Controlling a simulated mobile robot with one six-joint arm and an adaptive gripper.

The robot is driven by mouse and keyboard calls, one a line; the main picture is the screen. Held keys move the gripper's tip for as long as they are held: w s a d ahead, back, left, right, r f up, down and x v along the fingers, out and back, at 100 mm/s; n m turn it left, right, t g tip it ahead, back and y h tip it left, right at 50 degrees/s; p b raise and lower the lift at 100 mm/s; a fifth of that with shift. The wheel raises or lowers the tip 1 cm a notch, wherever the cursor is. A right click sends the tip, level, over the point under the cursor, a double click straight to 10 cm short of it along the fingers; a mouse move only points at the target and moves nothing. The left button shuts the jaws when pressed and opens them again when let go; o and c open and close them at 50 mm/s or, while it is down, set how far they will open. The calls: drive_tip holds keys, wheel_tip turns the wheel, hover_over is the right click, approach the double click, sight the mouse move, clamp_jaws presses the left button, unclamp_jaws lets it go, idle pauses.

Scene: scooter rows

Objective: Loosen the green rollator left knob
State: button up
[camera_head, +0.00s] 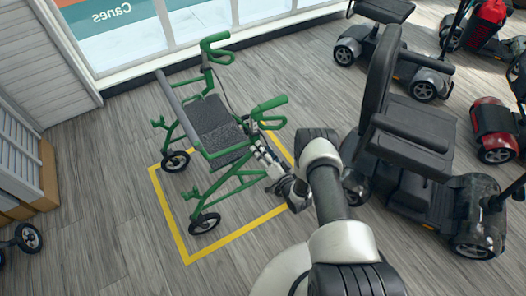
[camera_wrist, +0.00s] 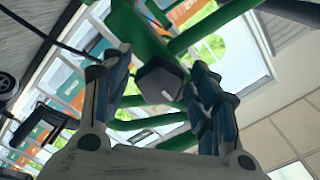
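The green rollator (camera_head: 225,185) stands in a yellow floor outline, with a dark seat and green handles. My gripper (camera_head: 264,155) is at its right side frame, below the nearer handle. In the wrist view a dark faceted knob (camera_wrist: 161,79) sits on the green frame (camera_wrist: 138,30). My gripper (camera_wrist: 161,88) is open there, one finger on each side of the knob. A gap shows on the left; the right finger is very near the knob, and I cannot tell if it touches. The knob cannot be made out in the head view.
A black mobility scooter (camera_head: 415,135) stands close to the right of my arm. More scooters, one of them red (camera_head: 495,130), are farther right. A window (camera_head: 180,30) is behind the rollator. Floor left of the yellow outline (camera_head: 170,215) is mostly clear.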

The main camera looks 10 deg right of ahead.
drive_tip(key=c, duration=0.9)
drive_tip(key=shift+c, duration=0.2)
